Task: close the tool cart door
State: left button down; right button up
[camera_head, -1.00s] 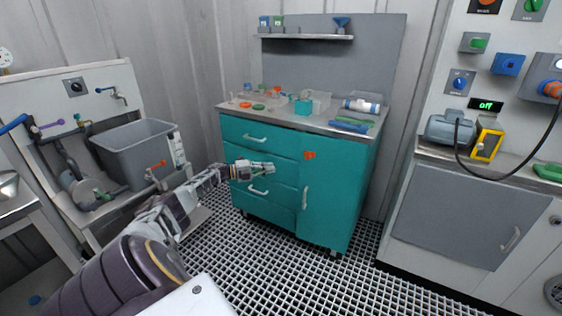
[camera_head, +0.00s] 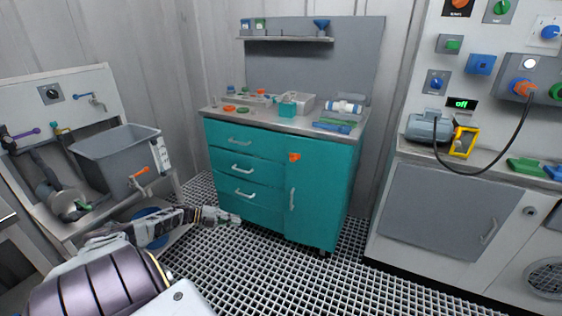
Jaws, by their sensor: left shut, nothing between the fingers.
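The teal tool cart (camera_head: 265,145) stands against the back wall, with drawers on its left side and the cart door (camera_head: 318,200) on its right. The door looks flush with the cart front; its white vertical handle (camera_head: 292,199) and an orange mark (camera_head: 294,157) show. The drawers look shut. My left gripper (camera_head: 237,219) is shut and empty, low in front of the bottom drawer, left of the door. I cannot tell whether it touches the drawer front. My right gripper is not in view.
The cart top (camera_head: 300,124) holds small parts and a tray. A grey bin (camera_head: 115,155) sits on the sink bench at left. A white workbench with a grey door (camera_head: 445,215) stands at right. The grated floor (camera_head: 300,285) in front of the cart is clear.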

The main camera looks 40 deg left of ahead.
pick_arm(q)
jog(key=w+d+m+g, duration=0.2)
jog(key=d+m, duration=0.2)
jog(key=d, duration=1.1)
jog(key=w+d+r+m+t+y, duration=0.2)
jog(key=w+r+t+y, duration=0.15)
jog(key=w+r, duration=0.35)
jog(key=w+d+r+m+t+y, duration=0.2)
jog(key=w+r+t+y, duration=0.15)
jog(key=r, duration=0.55)
jog(key=a+r+y, duration=0.5)
jog(key=a+y, duration=0.3)
jog(key=shift+s+a+y+p, duration=0.25)
jog(key=shift+s+y+p, duration=0.1)
jog(key=shift+s+y, duration=0.1)
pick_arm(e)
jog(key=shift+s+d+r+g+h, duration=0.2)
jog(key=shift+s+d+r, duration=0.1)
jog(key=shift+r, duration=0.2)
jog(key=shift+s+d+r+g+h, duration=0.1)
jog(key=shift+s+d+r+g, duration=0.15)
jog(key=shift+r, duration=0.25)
pick_arm(q)
jog(key=shift+r, duration=0.1)
jog(key=shift+w, duration=0.2)
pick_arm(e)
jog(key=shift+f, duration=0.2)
